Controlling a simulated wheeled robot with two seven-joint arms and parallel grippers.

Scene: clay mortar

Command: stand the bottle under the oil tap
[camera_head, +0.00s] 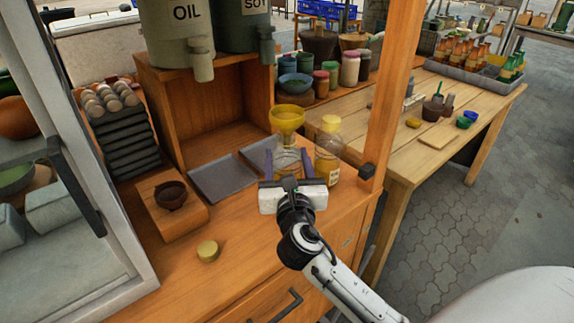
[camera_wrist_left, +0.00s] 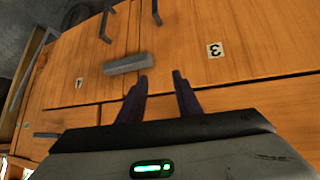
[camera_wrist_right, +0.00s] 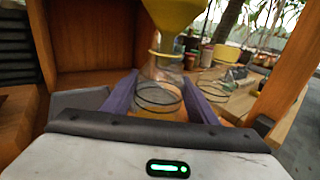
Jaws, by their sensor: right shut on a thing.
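A clear bottle (camera_head: 288,162) with a yellow funnel (camera_head: 287,118) in its neck stands or hangs at the counter's right part; its base is hidden behind my gripper. My right gripper (camera_head: 287,160) is shut on this bottle, its purple fingers on both sides. The bottle (camera_wrist_right: 158,98) and funnel (camera_wrist_right: 172,14) also show in the right wrist view. The oil tap (camera_head: 202,66) hangs from the grey OIL container (camera_head: 182,35), to the left of the bottle and farther back. A grey tray (camera_head: 222,178) lies below it. My left gripper (camera_wrist_left: 160,95) is open and empty, facing drawer fronts.
A second bottle (camera_head: 328,152) with a yellow cap stands close right of the held one. A SOY container (camera_head: 240,28) with its tap (camera_head: 266,46) is beside OIL. A loose yellow cap (camera_head: 207,251) and a dark bowl (camera_head: 171,195) are at left. A wooden post (camera_head: 391,90) rises at right.

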